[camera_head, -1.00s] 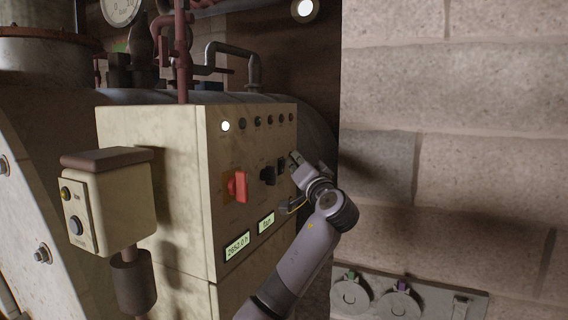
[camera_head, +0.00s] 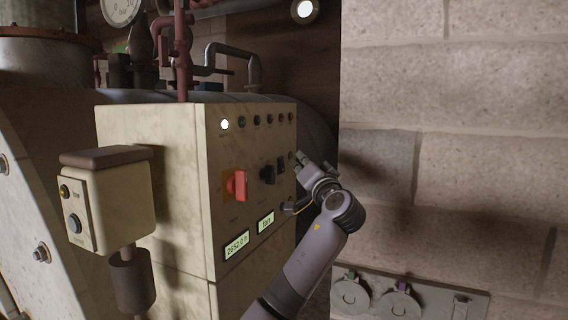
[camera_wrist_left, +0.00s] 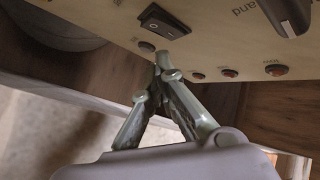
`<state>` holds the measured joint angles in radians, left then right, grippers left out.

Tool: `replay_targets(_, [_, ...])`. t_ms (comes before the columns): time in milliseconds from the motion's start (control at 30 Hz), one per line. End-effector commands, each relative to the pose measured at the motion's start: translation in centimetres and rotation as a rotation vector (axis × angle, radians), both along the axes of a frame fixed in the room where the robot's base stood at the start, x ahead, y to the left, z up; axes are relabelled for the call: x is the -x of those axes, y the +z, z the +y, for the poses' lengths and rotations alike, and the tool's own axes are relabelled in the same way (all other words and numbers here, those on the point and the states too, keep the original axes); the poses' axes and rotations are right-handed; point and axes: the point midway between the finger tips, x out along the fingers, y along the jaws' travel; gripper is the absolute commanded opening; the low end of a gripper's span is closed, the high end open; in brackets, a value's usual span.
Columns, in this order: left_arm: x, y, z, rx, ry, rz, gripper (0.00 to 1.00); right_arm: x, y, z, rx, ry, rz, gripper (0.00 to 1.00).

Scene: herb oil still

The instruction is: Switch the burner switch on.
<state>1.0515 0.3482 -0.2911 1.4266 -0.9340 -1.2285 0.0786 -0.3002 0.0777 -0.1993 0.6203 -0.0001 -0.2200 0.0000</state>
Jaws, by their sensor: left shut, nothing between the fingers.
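A black rocker switch (camera_head: 281,165) sits on the right part of the cream control panel's face (camera_head: 228,150), and it is likely the burner switch. It shows close up at the top of the left wrist view (camera_wrist_left: 165,20), but I cannot surely read its position. My left gripper (camera_head: 299,157) is shut and empty. Its fingertips are just right of the rocker in the head view. In the left wrist view the closed fingertips (camera_wrist_left: 164,62) appear beside the rocker and a small round button (camera_wrist_left: 146,47), seemingly apart from the rocker. My right gripper is not in view.
A red rotary switch (camera_head: 236,185), a black selector knob (camera_head: 268,174) and two lit displays (camera_head: 237,244) share the panel. Of the lamps along its top, the leftmost (camera_head: 225,124) glows white. A button box (camera_head: 107,197) stands at left; a block wall (camera_head: 450,150) at right.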

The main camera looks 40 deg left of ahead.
Motion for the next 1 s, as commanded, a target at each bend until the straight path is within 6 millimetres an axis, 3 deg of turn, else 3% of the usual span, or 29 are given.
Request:
replay_targets(267, [-0.1,-0.1,-0.4,0.0,-0.001,0.0,0.0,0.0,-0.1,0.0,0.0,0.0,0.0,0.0])
replay_targets(733, [-1.1,-0.6,-4.6,0.001,-0.001,0.0,0.0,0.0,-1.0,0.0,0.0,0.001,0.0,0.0])
replay_targets(1000, [-1.2,-0.6,-4.9,-0.001,-0.001,0.0,0.0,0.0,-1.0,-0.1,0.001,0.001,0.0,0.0])
